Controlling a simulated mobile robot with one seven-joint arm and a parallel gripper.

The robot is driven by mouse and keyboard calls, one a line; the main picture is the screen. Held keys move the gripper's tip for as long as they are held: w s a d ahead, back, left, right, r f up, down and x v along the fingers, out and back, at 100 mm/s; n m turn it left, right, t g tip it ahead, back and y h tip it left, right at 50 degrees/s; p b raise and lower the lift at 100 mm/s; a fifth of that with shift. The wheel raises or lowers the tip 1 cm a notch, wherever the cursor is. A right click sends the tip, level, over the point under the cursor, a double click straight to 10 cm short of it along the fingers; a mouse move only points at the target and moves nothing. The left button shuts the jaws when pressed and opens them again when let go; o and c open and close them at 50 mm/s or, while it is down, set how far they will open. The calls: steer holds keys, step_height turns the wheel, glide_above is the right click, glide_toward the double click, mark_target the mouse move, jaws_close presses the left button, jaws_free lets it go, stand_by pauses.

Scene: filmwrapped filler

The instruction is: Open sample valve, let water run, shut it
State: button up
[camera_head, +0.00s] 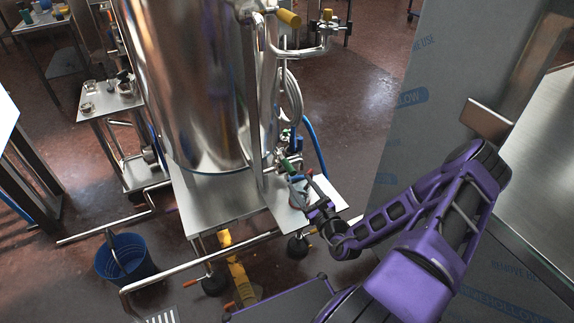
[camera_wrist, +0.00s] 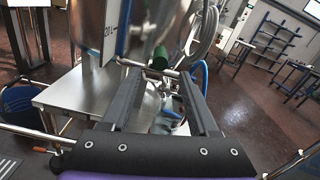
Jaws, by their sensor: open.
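The steel tank (camera_head: 190,80) stands on a framed base. Low at its right side is a small valve with a green handle (camera_head: 286,165), which I take as the sample valve. In the wrist view, the green handle (camera_wrist: 159,58) lies just beyond my fingertips, in line with the gap between them. My gripper (camera_head: 304,190) is open beside the valve at the base's right corner, and its two dark fingers (camera_wrist: 160,76) are spread with nothing held. Fittings and a pale vessel-like shape (camera_wrist: 170,112) show between and below the fingers, partly hidden. I cannot tell whether water runs.
A blue bucket (camera_head: 126,262) stands on the floor at left. Yellow-handled valves (camera_head: 289,18) are on upper piping. A blue hose (camera_head: 316,145) hangs right of the tank. A side table (camera_head: 108,97) holds small vessels.

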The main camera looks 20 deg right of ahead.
mark_target(287, 165)
steer(key=w, duration=1)
steer(key=shift+w+a, duration=0.2)
steer(key=shift+w, duration=0.2)
jaws_close()
stand_by(0.8)
